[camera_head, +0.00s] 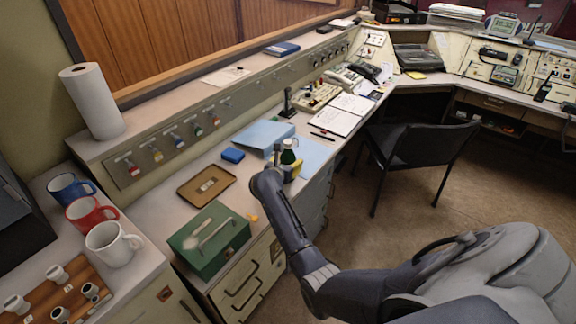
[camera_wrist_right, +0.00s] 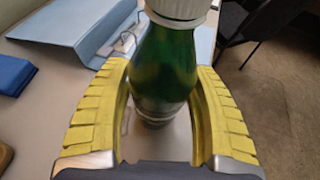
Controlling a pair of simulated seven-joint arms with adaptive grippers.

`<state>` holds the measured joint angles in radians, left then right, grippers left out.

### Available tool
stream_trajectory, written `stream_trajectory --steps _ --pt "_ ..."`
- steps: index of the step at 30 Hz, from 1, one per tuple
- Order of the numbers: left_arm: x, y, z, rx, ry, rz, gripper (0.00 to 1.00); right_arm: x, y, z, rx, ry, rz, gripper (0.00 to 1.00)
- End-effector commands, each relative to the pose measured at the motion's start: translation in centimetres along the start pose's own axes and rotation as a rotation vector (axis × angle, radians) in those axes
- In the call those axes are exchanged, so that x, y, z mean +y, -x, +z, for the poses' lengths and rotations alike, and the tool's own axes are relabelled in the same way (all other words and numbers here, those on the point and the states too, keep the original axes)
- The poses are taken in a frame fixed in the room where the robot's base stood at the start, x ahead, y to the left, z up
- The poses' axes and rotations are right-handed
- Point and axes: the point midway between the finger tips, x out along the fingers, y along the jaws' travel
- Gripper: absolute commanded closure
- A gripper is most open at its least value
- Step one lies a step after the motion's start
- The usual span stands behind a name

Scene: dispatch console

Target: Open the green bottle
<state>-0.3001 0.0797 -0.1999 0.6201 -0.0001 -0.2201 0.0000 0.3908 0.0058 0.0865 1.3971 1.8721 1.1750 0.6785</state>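The green bottle (camera_head: 288,157) stands upright on the desk, with a white cap (camera_head: 288,143) on its top. In the right wrist view the green bottle (camera_wrist_right: 165,68) fills the middle, and the lower part of its white cap (camera_wrist_right: 180,8) shows at the top edge. My right gripper (camera_head: 285,170) is low at the bottle. In the wrist view the yellow ridged fingers of my right gripper (camera_wrist_right: 160,66) are spread on both sides of the bottle, below the cap, with narrow gaps visible beside the glass. My left gripper is not in view.
A blue folder (camera_head: 262,136) and a small blue block (camera_head: 233,155) lie left of the bottle. A brown tray (camera_head: 184,196) and a green metal box (camera_head: 196,253) are nearer. A black chair (camera_head: 415,150) stands right of the desk.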

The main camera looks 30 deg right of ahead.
Motion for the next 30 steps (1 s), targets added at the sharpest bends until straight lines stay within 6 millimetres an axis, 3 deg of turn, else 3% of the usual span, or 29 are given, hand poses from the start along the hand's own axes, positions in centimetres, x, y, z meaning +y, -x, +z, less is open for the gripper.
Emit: stream_trajectory --steps 1,11,23,30 --pt "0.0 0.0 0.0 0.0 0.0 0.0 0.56 0.0 0.0 0.0 0.0 0.0 0.0 0.48" --pt "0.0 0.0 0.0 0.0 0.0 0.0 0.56 0.0 0.0 0.1 -0.001 0.0 0.0 0.84" --pt "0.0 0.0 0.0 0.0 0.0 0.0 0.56 0.0 0.3 0.7 -0.002 -0.002 0.0 0.84" --pt "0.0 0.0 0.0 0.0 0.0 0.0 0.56 0.1 1.6 3.9 -0.004 -0.005 0.002 0.84"
